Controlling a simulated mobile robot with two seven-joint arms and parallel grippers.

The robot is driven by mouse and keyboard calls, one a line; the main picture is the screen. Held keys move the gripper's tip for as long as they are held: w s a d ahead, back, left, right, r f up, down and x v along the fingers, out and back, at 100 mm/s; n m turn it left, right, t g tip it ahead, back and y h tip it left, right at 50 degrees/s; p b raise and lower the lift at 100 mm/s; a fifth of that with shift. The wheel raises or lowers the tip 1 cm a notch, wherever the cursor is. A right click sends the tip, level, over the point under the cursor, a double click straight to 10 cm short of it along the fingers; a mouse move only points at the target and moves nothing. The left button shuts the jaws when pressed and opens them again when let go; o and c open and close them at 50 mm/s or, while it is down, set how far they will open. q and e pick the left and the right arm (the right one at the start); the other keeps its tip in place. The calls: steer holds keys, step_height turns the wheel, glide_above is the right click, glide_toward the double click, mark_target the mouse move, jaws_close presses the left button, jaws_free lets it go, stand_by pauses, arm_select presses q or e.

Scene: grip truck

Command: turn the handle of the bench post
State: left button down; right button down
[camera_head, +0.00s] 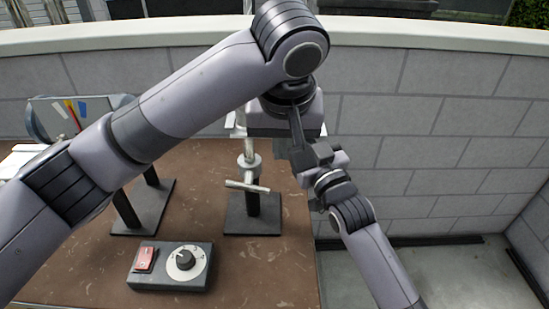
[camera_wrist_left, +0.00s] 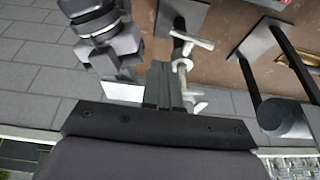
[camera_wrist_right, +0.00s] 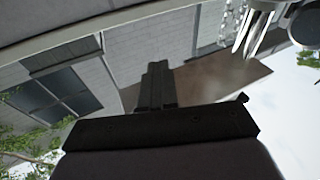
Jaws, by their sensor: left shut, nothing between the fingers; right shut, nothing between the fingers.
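The bench post stands on a black base (camera_head: 252,222) on the brown bench top, with a grey crossbar handle (camera_head: 247,186) low on its front and a round collar (camera_head: 249,165) above. Its upper part is partly hidden by my left arm. My left gripper (camera_head: 298,133) is shut and empty, just right of the post. In the left wrist view, its fingers (camera_wrist_left: 160,85) are beside the post, and the handle (camera_wrist_left: 191,39) shows beyond them; contact cannot be told. My right gripper is largely hidden in the head view; its fingers (camera_wrist_right: 155,85) are shut and empty in the right wrist view.
A control box (camera_head: 170,266) with a red switch and dial sits at the bench front. A gauge housing (camera_head: 75,115) on black stands is at left, partly behind my left arm. A grey block wall (camera_head: 430,130) rises behind. My two arms are close together right of the post.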

arm_select(q)
steer(key=c, duration=1.6)
jaws_free()
steer(key=shift+s+d+r, duration=0.1)
steer(key=shift+s+r, duration=0.05)
steer(key=shift+r, duration=0.2)
steer(key=o, duration=0.5)
steer(key=shift+o, duration=0.9)
steer(key=a+f+m+t+y, duration=0.1)
steer(key=a+f+m, duration=0.3)
steer(key=f, duration=0.4)
steer(key=shift+w+a+t, duration=0.3)
steer(key=shift+w+a, duration=0.1)
steer(key=shift+a, duration=0.2)
steer(key=m+t+h, duration=0.6)
steer(key=m+t, duration=0.7)
steer(key=m, duration=0.8)
glide_toward(253, 187)
steer(key=x, duration=0.6)
steer(key=f+x, duration=0.1)
steer(key=x, duration=0.3)
steer(key=shift+w, duration=0.15)
